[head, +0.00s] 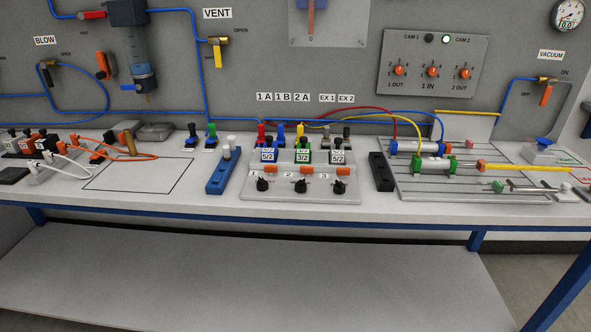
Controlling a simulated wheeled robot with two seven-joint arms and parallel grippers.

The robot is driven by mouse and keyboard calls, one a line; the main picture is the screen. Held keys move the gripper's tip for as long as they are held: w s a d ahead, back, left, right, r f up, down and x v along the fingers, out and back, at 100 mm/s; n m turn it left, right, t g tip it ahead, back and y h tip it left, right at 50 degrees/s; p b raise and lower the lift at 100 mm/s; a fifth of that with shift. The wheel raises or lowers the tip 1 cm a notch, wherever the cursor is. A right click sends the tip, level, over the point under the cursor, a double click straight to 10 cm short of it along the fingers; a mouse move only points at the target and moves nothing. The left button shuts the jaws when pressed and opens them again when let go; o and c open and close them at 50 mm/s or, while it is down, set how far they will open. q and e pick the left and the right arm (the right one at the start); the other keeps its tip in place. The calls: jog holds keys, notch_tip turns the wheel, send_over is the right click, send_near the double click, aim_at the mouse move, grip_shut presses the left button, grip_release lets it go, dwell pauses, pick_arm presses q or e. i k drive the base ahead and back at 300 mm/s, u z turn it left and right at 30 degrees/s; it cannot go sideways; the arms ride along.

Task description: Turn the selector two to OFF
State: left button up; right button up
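Selector two (300,186) is a small black knob, the middle one of three on the front edge of a light grey panel (280,197) on the bench. A "2" is marked at its upper left and an orange tag (303,170) sits just behind it. The knob's pointing direction and any OFF marking are too small to read. Selector one (262,185) is to its left and selector three (340,187) to its right. Neither of my grippers is in view.
Valve blocks with coloured plugs (268,154) stand behind the selectors. A blue block (222,176) is left of the panel and a black block (381,172) right of it. Cylinders on a slotted plate (425,190) lie further right. The bench's front edge is clear.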

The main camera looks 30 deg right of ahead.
aim_at(300, 187)
jog(key=z, duration=0.85)
